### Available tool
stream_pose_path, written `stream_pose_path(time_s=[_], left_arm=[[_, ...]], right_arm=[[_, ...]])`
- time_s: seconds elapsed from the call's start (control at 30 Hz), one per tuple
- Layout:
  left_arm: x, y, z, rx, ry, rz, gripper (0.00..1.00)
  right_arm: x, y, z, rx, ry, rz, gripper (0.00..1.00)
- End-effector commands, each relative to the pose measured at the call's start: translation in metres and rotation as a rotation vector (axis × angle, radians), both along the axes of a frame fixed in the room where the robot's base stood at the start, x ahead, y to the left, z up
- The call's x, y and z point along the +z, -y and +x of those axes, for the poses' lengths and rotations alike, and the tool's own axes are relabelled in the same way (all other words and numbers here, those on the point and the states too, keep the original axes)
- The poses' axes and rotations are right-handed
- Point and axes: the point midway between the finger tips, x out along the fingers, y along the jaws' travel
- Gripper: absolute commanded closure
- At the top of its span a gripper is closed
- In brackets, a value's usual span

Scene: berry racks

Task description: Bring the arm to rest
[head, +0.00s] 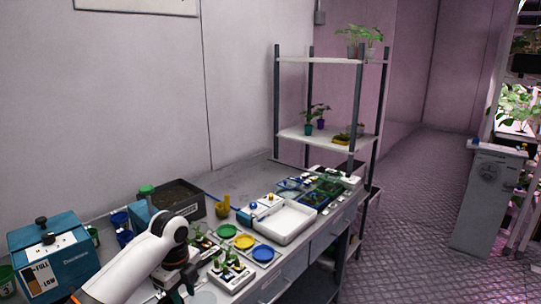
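One white arm of mine (131,268) comes in from the lower left, over the near side of the bench. It bends at a dark joint ring, and its dark lower part runs down towards the bottom edge of the picture. I cannot make out any gripper fingers on it. My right arm and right gripper do not show.
The bench holds a teal box (52,262), a dark soil tray (178,196), a seedling tray (232,274), green (227,231), yellow (245,241) and blue (263,253) dishes, and a white tray (287,220). A plant shelf (318,133) stands behind. Floor at right is clear up to a grey cabinet (487,196).

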Motion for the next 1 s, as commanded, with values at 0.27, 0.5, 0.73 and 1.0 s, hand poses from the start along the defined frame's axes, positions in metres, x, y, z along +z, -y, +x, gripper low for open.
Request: stream_pose_path(time_s=[0.27, 0.5, 0.73, 1.0], left_arm=[[-0.058, 0.039, -0.045, 0.147, 0.013, -0.050, 0.66], [-0.113, 0.076, -0.122, 0.468, 0.036, -0.158, 0.66], [-0.136, 0.080, -0.204, 0.929, 0.052, -0.262, 0.66], [-0.132, 0.050, -0.275, 1.405, 0.087, -0.307, 0.66]], right_arm=[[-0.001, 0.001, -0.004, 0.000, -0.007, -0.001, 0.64], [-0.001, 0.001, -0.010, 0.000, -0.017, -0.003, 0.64], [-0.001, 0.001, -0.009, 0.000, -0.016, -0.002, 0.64], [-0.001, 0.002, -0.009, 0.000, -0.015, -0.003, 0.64]])
